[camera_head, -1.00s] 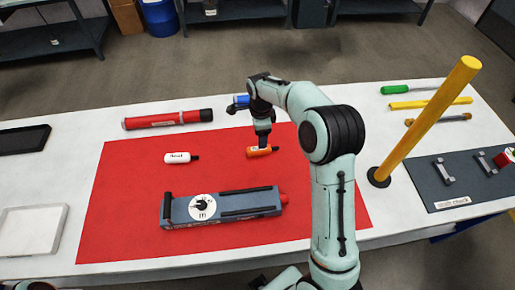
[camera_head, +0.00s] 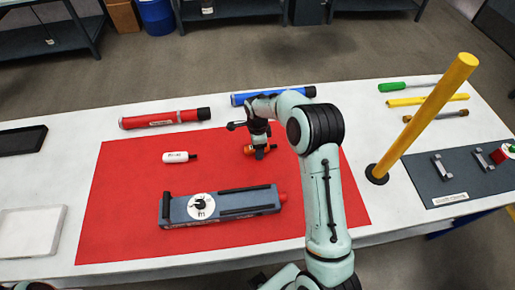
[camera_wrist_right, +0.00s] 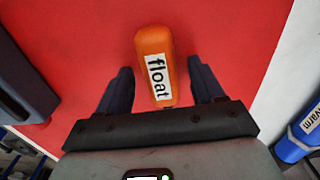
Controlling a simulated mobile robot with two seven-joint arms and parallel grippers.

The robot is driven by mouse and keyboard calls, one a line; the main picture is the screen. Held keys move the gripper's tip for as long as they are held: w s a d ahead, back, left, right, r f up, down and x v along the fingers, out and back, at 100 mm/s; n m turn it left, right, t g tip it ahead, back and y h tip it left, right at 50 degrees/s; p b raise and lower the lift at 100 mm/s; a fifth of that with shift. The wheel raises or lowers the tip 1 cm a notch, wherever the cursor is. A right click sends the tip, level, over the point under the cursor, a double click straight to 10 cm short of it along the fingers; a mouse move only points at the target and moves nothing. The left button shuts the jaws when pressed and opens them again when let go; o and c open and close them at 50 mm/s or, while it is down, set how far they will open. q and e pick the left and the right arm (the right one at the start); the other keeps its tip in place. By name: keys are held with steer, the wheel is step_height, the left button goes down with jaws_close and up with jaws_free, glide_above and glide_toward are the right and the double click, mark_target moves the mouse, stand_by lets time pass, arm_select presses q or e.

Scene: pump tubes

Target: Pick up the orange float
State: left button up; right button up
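The orange float (camera_head: 268,149) lies on the red mat (camera_head: 120,220), partly hidden under my right gripper (camera_head: 259,146) in the head view. In the right wrist view the float (camera_wrist_right: 155,48), labelled "float", lies lengthwise between the two dark fingers of my right gripper (camera_wrist_right: 160,66). The fingers are apart, with red mat showing on both sides of the float, so the gripper is open around it. My left gripper is not in view.
A white bottle-like piece (camera_head: 176,157) and a grey pump body (camera_head: 222,206) lie on the mat. A red tube (camera_head: 165,119) and a blue tube (camera_head: 285,95) lie behind it. A yellow post (camera_head: 425,115) stands to the right, near a dark tool mat (camera_head: 460,178).

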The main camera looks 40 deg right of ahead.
steer(key=c, duration=1)
steer(key=shift+o, duration=0.2)
